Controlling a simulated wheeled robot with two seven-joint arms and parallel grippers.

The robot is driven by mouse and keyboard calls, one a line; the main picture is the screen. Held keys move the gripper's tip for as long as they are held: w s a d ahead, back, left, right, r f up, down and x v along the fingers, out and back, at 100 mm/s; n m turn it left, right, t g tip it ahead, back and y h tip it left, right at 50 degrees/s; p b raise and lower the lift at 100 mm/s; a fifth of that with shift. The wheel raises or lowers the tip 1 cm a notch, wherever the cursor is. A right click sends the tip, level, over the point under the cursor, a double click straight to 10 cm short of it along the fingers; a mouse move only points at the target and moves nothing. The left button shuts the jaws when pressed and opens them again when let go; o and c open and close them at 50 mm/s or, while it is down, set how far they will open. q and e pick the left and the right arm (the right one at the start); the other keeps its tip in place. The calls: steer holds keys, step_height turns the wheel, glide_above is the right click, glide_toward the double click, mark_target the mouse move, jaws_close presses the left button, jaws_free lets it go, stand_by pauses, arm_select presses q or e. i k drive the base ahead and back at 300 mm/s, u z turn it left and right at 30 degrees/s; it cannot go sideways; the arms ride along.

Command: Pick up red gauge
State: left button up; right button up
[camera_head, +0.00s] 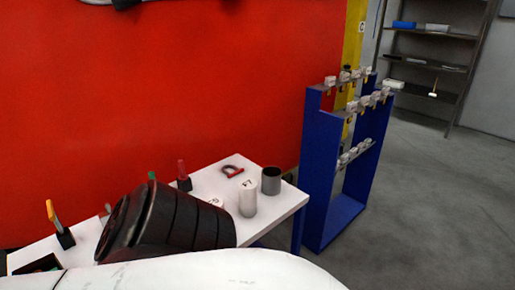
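A red, rounded, D-shaped piece (232,171), which looks like a gauge, lies on the white table (284,206) near its back edge. A second red item (182,170) stands upright in a dark base to its left. I cannot tell for certain which of the two is the red gauge. Neither of my grippers is in view. A dark ribbed part and a white surface, likely mine, fill the lower left and hide part of the table.
A dark grey cup (271,180) and a white cylinder (248,198) stand right of the D-shaped piece. An orange-handled item (54,218) stands at the left. A blue rack (320,180) is beyond the table's right end. Grey floor (430,210) is open at right.

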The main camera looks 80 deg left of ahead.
mark_target(182, 176)
steer(key=i, duration=1)
steer(key=u, duration=2.85)
